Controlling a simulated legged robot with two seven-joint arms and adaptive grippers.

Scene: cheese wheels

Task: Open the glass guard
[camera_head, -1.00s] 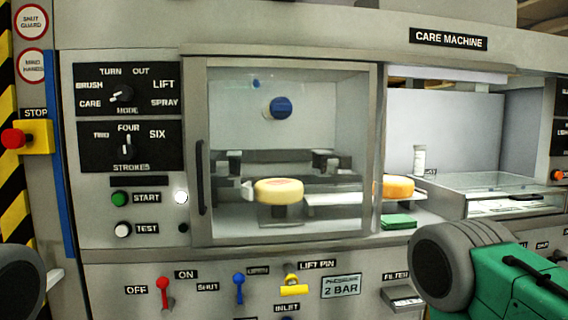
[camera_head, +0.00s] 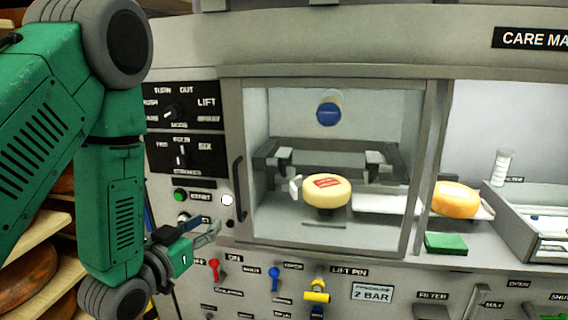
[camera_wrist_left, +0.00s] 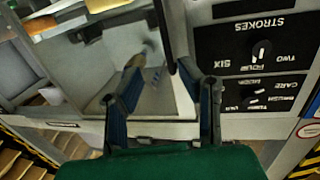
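The glass guard (camera_head: 385,115) is a framed clear pane over the machine chamber and looks shut. Its dark vertical handle (camera_head: 238,188) is on the left side of the frame. A pale cheese wheel with a red label (camera_head: 326,191) shows behind the glass. My left gripper (camera_head: 214,232) is just below and left of the handle, apart from it, with nothing held. In the left wrist view my left gripper (camera_wrist_left: 165,95) has its two fingers spread, and the dark handle (camera_wrist_left: 163,35) shows upside down beyond them. My right gripper is out of view.
Knob panels, a green start button (camera_head: 180,195) and a white lamp (camera_head: 227,200) lie left of the guard. Red (camera_head: 214,268) and blue (camera_head: 274,278) levers sit below. An orange cheese wheel (camera_head: 455,197) and green block (camera_head: 445,243) are at right. Shelves (camera_head: 40,225) stand at left.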

